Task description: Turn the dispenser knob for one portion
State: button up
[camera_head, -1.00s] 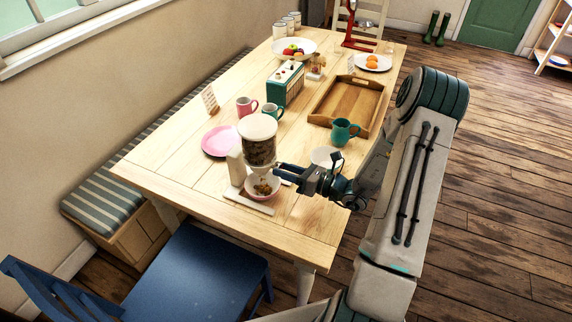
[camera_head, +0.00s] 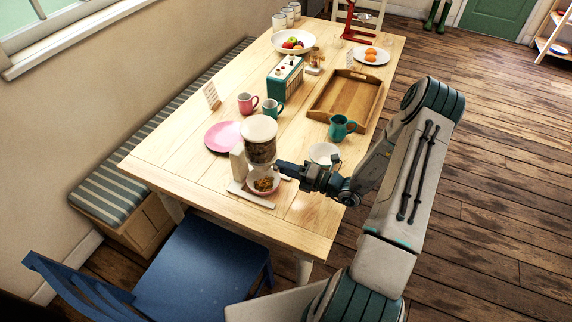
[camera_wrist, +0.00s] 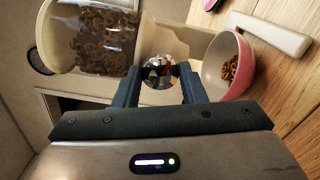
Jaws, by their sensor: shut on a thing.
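The cereal dispenser (camera_head: 261,150) stands on the table, with a white lid and a clear hopper of brown rings. The hopper also shows in the wrist view (camera_wrist: 95,42). A pink bowl (camera_wrist: 242,70) sits under its outlet and holds some cereal rings; in the head view the bowl (camera_head: 263,191) is partly hidden by the dispenser. The shiny round knob (camera_wrist: 157,84) is between my fingertips in the wrist view. My gripper (camera_head: 279,167) is shut on the knob at the dispenser's right side. The fingers hide parts of the knob.
A white bowl (camera_head: 323,153) stands close behind my gripper. A teal jug (camera_head: 341,127), a wooden tray (camera_head: 318,112), a pink plate (camera_head: 223,137), mugs and a radio (camera_head: 286,78) stand farther back. A blue chair (camera_head: 205,270) is at the table's front.

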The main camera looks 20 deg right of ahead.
jog(key=shift+m, duration=0.6)
jog(key=shift+f+m+p, duration=0.1)
jog(key=shift+m+p, duration=0.2)
jog(key=o, duration=1)
jog(key=shift+d, duration=0.1)
jog(key=b+v, duration=0.3)
jog(key=v, duration=1)
jog(key=shift+s+d, duration=0.2)
jog(key=shift+s, duration=0.1)
